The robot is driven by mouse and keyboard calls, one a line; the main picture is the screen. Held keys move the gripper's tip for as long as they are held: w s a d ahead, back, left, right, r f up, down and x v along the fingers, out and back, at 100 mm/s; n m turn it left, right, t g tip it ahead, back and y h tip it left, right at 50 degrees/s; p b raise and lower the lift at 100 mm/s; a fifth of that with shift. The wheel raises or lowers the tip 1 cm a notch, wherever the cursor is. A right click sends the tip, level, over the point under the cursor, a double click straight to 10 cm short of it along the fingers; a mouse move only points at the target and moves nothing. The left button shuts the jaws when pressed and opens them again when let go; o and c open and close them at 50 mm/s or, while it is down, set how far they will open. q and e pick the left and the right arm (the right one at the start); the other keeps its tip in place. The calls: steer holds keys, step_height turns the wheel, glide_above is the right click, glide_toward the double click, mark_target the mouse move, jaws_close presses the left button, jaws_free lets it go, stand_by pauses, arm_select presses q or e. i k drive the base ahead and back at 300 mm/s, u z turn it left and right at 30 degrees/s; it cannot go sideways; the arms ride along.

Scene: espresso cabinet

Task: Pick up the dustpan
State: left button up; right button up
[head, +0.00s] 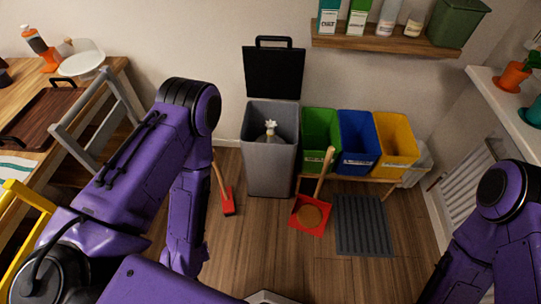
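The dustpan (298,206) is red with a long wooden handle. It lies on the wooden floor in front of the coloured bins, right of the grey trash bin. Its handle leans up toward the green bin. A round brown disc (310,216) lies in its pan. Both my purple arms are in the head view, the left one large on the left and the right one at the lower right edge. Neither gripper shows, so I cannot see their fingers. No gripper is seen at the dustpan.
A red brush (228,203) with a wooden handle is left of the grey bin (270,165), whose black lid is up. Green (320,138), blue (358,140) and yellow (396,145) bins stand on a low wooden rack. A dark grey mat (362,226) lies right of the dustpan.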

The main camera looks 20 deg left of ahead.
mark_target(310, 215)
steer(key=u, duration=0.1)
steer(key=i, duration=1.05)
steer(key=u, duration=0.35)
